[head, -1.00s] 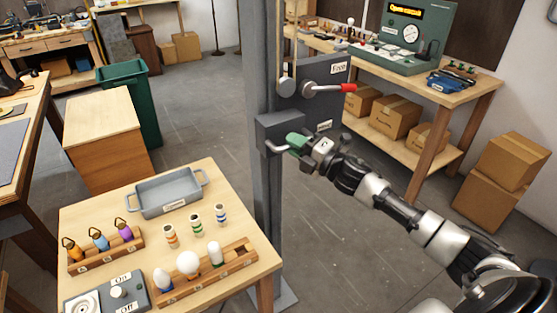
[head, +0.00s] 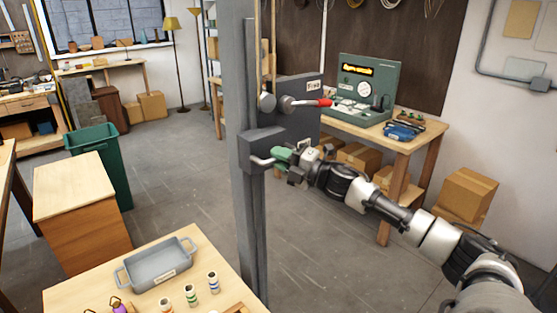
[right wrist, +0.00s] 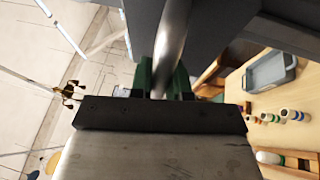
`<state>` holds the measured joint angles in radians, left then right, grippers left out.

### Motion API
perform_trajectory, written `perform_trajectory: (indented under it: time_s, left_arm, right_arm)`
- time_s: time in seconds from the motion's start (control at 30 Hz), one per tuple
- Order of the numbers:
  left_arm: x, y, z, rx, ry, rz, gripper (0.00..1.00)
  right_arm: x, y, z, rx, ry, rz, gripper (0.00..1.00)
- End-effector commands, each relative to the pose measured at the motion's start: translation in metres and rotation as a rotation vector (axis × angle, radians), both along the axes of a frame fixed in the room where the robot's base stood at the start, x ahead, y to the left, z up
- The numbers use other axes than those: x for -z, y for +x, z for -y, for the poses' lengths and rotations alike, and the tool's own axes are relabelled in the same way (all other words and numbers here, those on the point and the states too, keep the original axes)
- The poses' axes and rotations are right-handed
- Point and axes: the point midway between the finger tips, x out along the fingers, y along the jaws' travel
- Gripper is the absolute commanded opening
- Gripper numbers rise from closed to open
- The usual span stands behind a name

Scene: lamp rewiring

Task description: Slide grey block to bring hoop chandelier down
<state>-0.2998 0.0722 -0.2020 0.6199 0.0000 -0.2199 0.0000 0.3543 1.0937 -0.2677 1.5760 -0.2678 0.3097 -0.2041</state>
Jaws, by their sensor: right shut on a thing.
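The grey block (head: 258,147) sits on a tall grey post (head: 241,200), just below a dark plate with a label that seems to read "Free" and a red-tipped lever (head: 310,103). A metal handle (head: 262,161) sticks out from the block's front. My right gripper (head: 284,156), with green fingers, is shut on this handle from the right. In the right wrist view the handle (right wrist: 172,45) runs between the green fingers (right wrist: 162,82). A small dark and brass hanging fixture (right wrist: 70,92) shows there; I cannot tell whether it is the hoop chandelier. My left gripper is out of view.
A wooden table with a grey tray (head: 157,265) and several striped cylinders stands front left. A green bin (head: 104,150) and wooden cabinet (head: 82,205) are farther left. A bench with a green console (head: 368,90) stands behind my right arm.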

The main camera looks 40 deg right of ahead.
Motion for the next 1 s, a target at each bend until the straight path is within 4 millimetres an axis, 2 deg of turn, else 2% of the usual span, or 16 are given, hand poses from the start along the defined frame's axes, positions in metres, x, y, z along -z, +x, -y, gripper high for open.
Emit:
perform_trajectory:
  time_s: [0.03, 0.17, 0.2, 0.33, 0.67, 1.0]
  left_arm:
    - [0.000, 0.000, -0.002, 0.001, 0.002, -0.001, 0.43]
    - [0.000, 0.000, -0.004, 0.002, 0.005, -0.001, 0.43]
    - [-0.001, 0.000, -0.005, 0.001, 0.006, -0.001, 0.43]
    - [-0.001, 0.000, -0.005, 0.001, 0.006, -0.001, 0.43]
    - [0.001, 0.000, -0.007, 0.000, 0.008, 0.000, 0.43]
    - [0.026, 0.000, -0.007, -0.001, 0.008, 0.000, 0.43]
  right_arm:
    - [-0.006, 0.000, 0.001, 0.003, 0.002, 0.010, 0.00]
    - [-0.007, 0.000, 0.002, 0.005, 0.003, 0.012, 0.00]
    - [-0.008, 0.000, 0.002, 0.005, 0.003, 0.012, 0.21]
    - [-0.007, 0.000, 0.002, 0.005, 0.003, 0.011, 0.41]
    - [-0.003, -0.001, 0.002, 0.005, 0.002, 0.006, 0.41]
    - [0.008, -0.030, 0.015, 0.005, 0.000, 0.003, 0.41]
